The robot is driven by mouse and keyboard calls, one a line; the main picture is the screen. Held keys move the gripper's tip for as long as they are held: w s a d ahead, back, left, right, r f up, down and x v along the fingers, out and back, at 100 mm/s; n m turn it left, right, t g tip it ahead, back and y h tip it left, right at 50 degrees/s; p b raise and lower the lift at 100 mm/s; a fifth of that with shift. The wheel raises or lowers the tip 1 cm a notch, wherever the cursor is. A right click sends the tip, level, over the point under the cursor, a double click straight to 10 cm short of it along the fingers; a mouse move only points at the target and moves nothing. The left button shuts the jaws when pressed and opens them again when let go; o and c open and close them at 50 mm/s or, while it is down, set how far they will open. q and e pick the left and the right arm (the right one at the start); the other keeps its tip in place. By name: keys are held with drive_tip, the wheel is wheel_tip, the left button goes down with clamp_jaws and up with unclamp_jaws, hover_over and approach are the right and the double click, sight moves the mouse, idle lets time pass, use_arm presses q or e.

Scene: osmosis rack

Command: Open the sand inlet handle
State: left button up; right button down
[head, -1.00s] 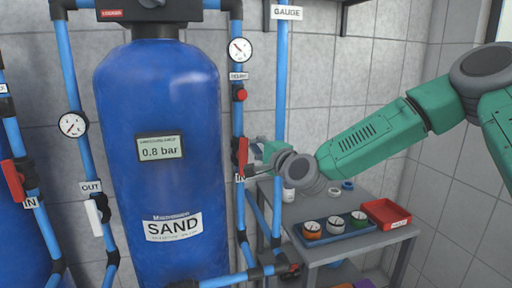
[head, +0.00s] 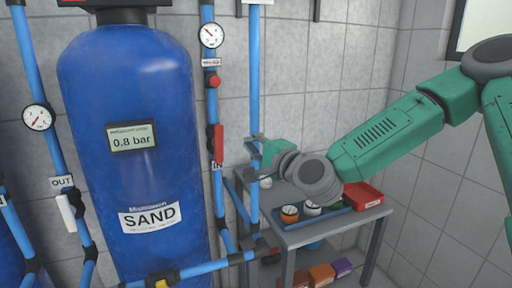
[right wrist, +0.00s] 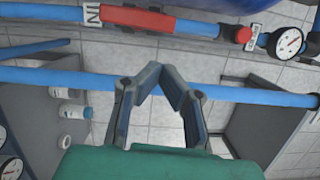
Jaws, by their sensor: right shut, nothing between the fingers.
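The sand inlet handle is a red lever (head: 218,143) on the blue pipe just right of the blue SAND tank (head: 125,85), above the IN label (head: 216,166). It lies along its pipe, upright in the head view; in the right wrist view the red handle (right wrist: 138,20) is at the top, beside its IN label. My right gripper (head: 254,143) is right of the handle, apart from it. In the right wrist view its fingertips (right wrist: 158,68) meet with nothing between them, below the handle, overlapping another blue pipe. My left gripper is out of view.
A red button (head: 213,81) and a round gauge (head: 211,35) sit above the handle. A white OUT handle (head: 67,212) is left of the tank.

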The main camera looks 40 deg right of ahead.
drive_tip(key=shift+s+f, duration=0.1)
drive_tip(key=shift+s, duration=1.1)
drive_tip(key=s+a+f+n+g+y, duration=0.1)
drive_tip(key=s+a+f+n+g, duration=0.25)
drive_tip(key=f, duration=0.55)
drive_tip(key=s+a+f+n+g+b, duration=0.1)
drive_tip(key=s+a+f+n+g, duration=0.2)
drive_tip(key=f, duration=0.7)
drive_tip(key=s+a+f+n+g+y, duration=0.1)
drive_tip(key=s+a+f+n+g, duration=0.2)
drive_tip(key=f, duration=0.6)
drive_tip(key=s+f+n+g+h, duration=0.1)
drive_tip(key=s+f+n+g, duration=0.3)
drive_tip(key=s+f, duration=0.4)
drive_tip(key=s+d+f+n+g+h+b, duration=0.1)
drive_tip(key=s+f+n+g, duration=0.3)
drive_tip(key=s, duration=1.1)
wheel_tip(320, 180, down, 4)
drive_tip(key=shift+d+f+n, duration=0.1)
drive_tip(key=shift+d+n, duration=0.1)
drive_tip(key=shift+n, duration=0.85)
